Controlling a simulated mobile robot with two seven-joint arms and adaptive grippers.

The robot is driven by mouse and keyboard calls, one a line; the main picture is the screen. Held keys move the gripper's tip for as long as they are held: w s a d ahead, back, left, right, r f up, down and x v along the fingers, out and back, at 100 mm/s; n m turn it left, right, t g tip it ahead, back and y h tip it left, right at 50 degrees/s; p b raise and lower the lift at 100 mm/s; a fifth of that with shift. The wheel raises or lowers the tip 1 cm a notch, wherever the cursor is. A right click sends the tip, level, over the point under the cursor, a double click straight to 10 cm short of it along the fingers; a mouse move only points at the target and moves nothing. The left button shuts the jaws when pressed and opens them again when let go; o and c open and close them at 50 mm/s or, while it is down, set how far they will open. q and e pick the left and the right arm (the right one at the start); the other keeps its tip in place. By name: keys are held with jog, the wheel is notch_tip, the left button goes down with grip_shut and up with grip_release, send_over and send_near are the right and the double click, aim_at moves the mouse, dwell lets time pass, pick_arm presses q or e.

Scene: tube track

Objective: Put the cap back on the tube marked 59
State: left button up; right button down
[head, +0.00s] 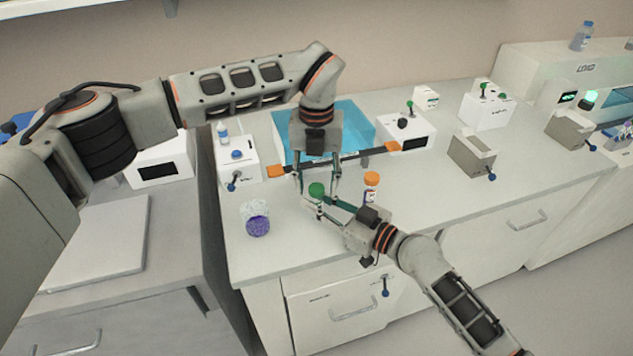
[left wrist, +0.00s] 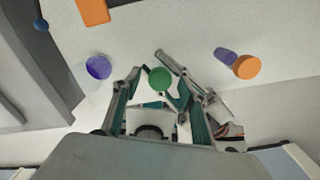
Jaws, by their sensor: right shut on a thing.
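A green cap (head: 316,190) tops a pale tube (head: 318,205) near the bench's front. The green cap also shows in the left wrist view (left wrist: 160,79). My right gripper (head: 322,204), coming from the lower right, is shut on this tube just below the cap. My left gripper (head: 317,186) points down from above with its fingers apart, one on each side of the green cap and not touching it visibly. An orange-capped tube (head: 371,186) stands to the right; its purple body shows in the left wrist view (left wrist: 225,57). No number is readable on either tube.
A clear jar with purple contents (head: 257,222) stands left near the front edge. A blue tray (head: 352,125) and a dark bar with orange ends (head: 360,156) lie behind. White boxes (head: 405,133) line the back. The right bench front is clear.

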pick_arm(q)
jog(key=shift+r, duration=0.1)
notch_tip(320, 180, up, 12)
dwell(0.5)
pick_arm(e)
jog(key=c, duration=1.8)
grip_release()
jog(key=shift+o, duration=0.2)
jog(key=shift+s+d, duration=0.1)
jog(key=v, duration=1.1)
jog(key=shift+s+d, duration=0.25)
